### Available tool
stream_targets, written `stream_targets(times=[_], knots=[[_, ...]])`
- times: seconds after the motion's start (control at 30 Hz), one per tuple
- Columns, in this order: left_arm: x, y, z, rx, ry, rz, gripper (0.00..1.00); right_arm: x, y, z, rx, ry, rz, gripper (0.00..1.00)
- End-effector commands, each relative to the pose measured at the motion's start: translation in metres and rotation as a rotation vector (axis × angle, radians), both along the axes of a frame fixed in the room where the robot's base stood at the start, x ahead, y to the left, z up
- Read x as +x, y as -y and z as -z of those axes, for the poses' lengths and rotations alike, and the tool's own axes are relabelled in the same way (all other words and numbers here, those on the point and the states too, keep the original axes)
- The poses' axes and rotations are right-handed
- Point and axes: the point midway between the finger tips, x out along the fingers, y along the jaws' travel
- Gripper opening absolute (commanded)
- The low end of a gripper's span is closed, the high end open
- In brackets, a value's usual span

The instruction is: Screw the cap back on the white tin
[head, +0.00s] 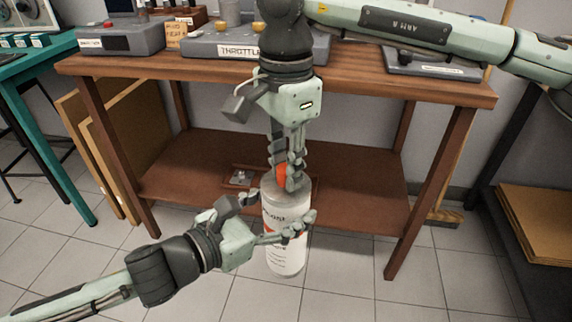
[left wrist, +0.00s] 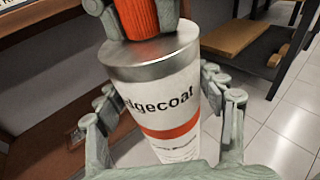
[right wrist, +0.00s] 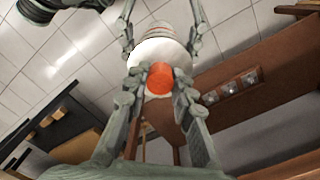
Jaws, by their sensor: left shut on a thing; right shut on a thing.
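The white tin (head: 284,243), labelled "…dgecoat" with an orange band, stands upright in front of the wooden bench. My left gripper (head: 285,228) is shut around its side; one finger shows on each side in the left wrist view. The ribbed orange cap (left wrist: 136,18) is at the tin's metal top (left wrist: 150,58), its lower edge seeming to meet it. Whether the threads are engaged is hidden. My right gripper (head: 284,180) points straight down and is shut on the cap, which also shows between its fingers in the right wrist view (right wrist: 160,80).
The bench's lower shelf (head: 355,185) is behind the tin and holds a small tray (right wrist: 228,92) with metal pieces. The bench top carries a "THROTTLE" box (head: 225,50) and other devices. A teal table (head: 50,52) is at left, a dark rack with boards (head: 540,220) at right.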

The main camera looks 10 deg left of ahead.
Motion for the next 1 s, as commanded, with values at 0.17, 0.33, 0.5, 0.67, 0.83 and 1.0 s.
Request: stream_targets(times=[0.17, 0.33, 0.5, 0.67, 0.83, 1.0], knots=[[-0.0001, 0.0007, -0.0026, -0.002, 0.005, 0.002, 0.00, 0.0003, 0.0000, -0.0004, 0.001, 0.001, 0.012, 0.00], [-0.0001, 0.0008, -0.0026, -0.002, 0.005, 0.002, 0.00, 0.0002, -0.0001, -0.0003, 0.001, 0.001, 0.239, 0.00], [-0.0001, 0.0008, -0.0026, -0.002, 0.005, 0.002, 0.00, 0.0002, -0.0001, -0.0001, 0.001, 0.001, 0.666, 0.00], [-0.0002, 0.0009, -0.0025, -0.002, 0.005, 0.002, 0.00, 0.0002, -0.0002, 0.0001, 0.003, 0.001, 0.989, 0.00], [-0.0003, 0.0009, -0.0025, -0.002, 0.005, 0.003, 0.00, 0.0002, -0.0002, 0.0001, 0.003, 0.001, 1.016, 0.00], [-0.0003, 0.0010, -0.0026, -0.002, 0.005, 0.003, 0.00, 0.0002, -0.0002, 0.0001, 0.002, 0.000, 1.014, 0.43]])
